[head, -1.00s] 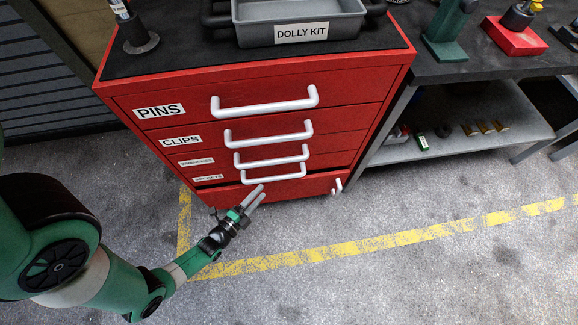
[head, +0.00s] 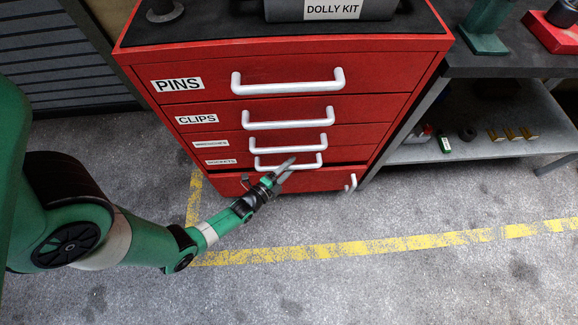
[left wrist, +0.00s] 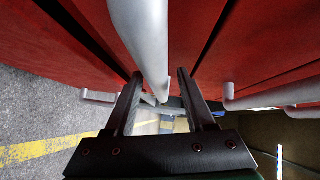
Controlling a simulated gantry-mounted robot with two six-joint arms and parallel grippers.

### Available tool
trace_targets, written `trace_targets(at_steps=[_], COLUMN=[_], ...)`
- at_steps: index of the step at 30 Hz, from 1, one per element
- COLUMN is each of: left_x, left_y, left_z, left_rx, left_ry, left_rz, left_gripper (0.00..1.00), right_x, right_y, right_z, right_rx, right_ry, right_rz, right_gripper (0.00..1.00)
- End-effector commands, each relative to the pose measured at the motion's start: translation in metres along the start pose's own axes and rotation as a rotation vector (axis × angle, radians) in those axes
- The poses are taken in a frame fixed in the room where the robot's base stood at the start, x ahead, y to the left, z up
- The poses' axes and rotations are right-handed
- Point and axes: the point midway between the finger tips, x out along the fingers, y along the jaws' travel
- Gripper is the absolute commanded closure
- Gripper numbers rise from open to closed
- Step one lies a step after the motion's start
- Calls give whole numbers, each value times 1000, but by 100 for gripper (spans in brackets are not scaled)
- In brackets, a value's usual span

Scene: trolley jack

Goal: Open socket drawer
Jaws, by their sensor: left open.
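The red cabinet (head: 345,60) has stacked drawers with white bar handles. The drawer labelled SOCKETS (head: 221,162) is the lowest labelled one, and its handle (head: 311,165) shows in the head view. A dark gap runs below that drawer's front. My left gripper (head: 290,167) is open at this handle, with its fingers overlapping the bar in the head view. In the left wrist view, a pale handle bar (left wrist: 143,35) runs down between the two open fingers (left wrist: 160,102). I cannot tell whether they touch it. My right gripper is not in view.
Above are the PINS handle (head: 288,88), CLIPS handle (head: 288,124) and another drawer's handle (head: 288,149). A handle (head: 351,183) sits low at the cabinet's right. A grey bench shelf (head: 500,150) stands at right. The floor in front is clear, with a yellow line (head: 400,243).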

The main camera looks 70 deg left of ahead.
Motion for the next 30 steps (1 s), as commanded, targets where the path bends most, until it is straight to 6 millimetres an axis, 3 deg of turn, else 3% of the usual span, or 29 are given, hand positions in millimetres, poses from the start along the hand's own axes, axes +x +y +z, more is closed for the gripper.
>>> trace_targets(at_steps=[3, 12, 30], left_x=[0, -1, -1], left_y=[0, 0, 0], left_z=[0, 0, 0], left_rx=[0, 0, 0], left_ry=[0, 0, 0], left_rz=[1, 1, 1], left_gripper=[49, 100, 100], right_x=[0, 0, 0], right_y=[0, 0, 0], right_z=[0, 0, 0], right_rx=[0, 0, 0], right_ry=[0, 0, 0], right_rz=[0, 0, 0], right_gripper=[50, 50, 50])
